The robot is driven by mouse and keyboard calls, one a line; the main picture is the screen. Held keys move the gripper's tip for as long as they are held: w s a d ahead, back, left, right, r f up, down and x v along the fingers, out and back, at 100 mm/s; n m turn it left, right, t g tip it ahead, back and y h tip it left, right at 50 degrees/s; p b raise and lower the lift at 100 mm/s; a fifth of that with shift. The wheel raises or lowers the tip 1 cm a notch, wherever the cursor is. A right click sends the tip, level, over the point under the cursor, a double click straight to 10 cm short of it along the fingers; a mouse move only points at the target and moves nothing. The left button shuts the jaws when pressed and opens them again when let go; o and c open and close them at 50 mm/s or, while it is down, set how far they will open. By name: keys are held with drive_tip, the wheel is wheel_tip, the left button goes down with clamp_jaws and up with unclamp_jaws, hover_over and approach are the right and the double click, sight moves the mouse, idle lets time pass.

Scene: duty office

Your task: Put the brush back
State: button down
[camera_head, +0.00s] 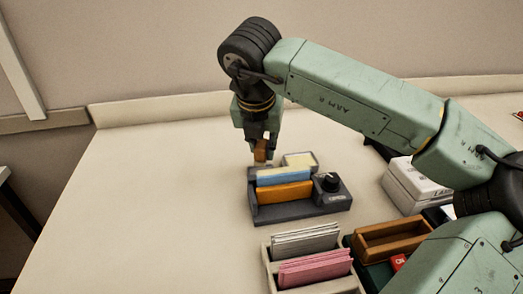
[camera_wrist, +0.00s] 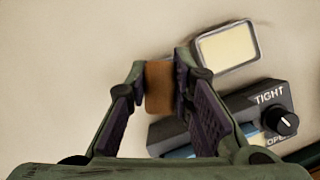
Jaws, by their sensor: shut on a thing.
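My gripper (camera_head: 262,146) is shut on a small brown block-like piece, which I take to be the brush (camera_head: 261,153). It hangs between the fingers just behind the left end of a dark grey holder (camera_head: 300,212). In the wrist view, the brush (camera_wrist: 158,88) shows as a flat brown face between the fingertips of my gripper (camera_wrist: 160,76). No bristles can be made out. Whether the brush touches anything below it cannot be told. The holder carries a blue piece (camera_head: 284,175), an orange piece (camera_head: 285,193) and a knob (camera_wrist: 286,122) beside the word TIGHT.
A small grey-rimmed cream tray (camera_wrist: 228,46) lies just behind the holder. In front stands a rack (camera_head: 270,268) of white and pink cards. A wooden tray (camera_head: 372,258) and white boxes (camera_head: 410,182) stand at right. The table's left side is clear.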

sight(262, 155)
wheel_tip(262, 155, down, 2)
drive_tip(key=shift+f, duration=0.15)
drive_tip(key=shift+f+b, duration=0.35)
drive_tip(key=c, duration=1.4)
unclamp_jaws()
drive_tip(key=shift+r, duration=0.1)
drive_tip(key=shift+r+p, duration=0.5)
drive_tip(key=b+v, duration=0.2)
drive_tip(key=v, duration=0.9)
drive_tip(key=shift+s+r, duration=0.1)
drive_tip(key=shift+r, duration=0.15)
